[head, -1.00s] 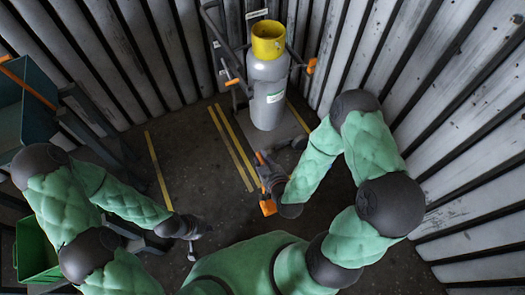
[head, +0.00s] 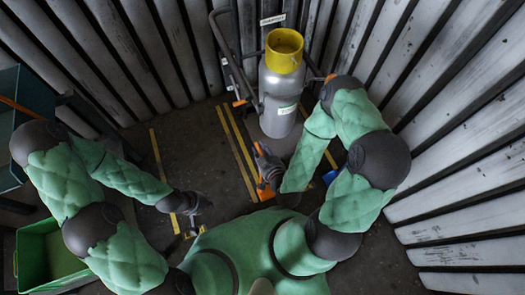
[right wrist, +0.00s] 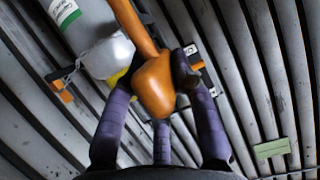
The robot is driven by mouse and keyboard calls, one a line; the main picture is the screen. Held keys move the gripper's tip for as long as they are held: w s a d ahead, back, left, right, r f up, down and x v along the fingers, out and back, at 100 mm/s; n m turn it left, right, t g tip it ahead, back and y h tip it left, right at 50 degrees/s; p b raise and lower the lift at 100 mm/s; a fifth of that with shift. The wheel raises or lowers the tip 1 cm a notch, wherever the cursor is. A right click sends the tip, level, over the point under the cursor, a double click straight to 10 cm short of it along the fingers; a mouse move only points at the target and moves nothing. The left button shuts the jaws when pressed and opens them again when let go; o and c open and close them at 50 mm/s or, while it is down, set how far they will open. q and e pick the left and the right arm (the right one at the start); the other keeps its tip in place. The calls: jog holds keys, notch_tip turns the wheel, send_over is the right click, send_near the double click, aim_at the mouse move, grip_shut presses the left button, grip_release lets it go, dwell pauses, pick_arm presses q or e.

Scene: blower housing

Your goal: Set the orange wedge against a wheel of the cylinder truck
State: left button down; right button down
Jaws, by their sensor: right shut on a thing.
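The cylinder truck (head: 222,40) stands at the back against the corrugated wall and carries a grey cylinder (head: 278,110) with a yellow collar. Its wheels are not clear in the head view. My right gripper (head: 266,160) is low over the floor in front of the cylinder, apart from it. It is shut on the orange wedge (right wrist: 155,85), which fills the space between the purple fingers in the right wrist view; part of the wedge also shows in the head view (head: 265,190). My left gripper (head: 200,203) is low at the left, and its jaw opening is too small to read.
Yellow lines (head: 240,155) run along the dark floor toward the truck. A green bin (head: 35,255) and a blue-green container (head: 12,150) stand at the left. Corrugated walls close in the back and right. A small blue thing (head: 330,177) lies near my right arm.

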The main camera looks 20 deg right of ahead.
aim_at(257, 142)
jog(key=shift+r+x, duration=0.2)
jog(key=shift+x, duration=0.85)
jog(key=shift+r+x, duration=0.25)
jog(key=shift+x, duration=0.85)
jog(key=r+b+x, duration=0.1)
jog(key=x, duration=0.7)
jog(key=shift+w, duration=0.65)
jog(key=shift+d, duration=0.35)
jog(key=shift+w+d+f+b, duration=0.1)
jog(key=shift+d+f+b, duration=0.25)
jog(key=shift+d+b, duration=0.3)
jog(key=shift+d+f+b, duration=0.3)
jog(key=shift+d+b, duration=0.15)
jog(key=shift+d, duration=0.4)
jog(key=c, duration=0.9)
grip_release()
jog(key=shift+c, duration=0.2)
jog(key=shift+f, duration=0.1)
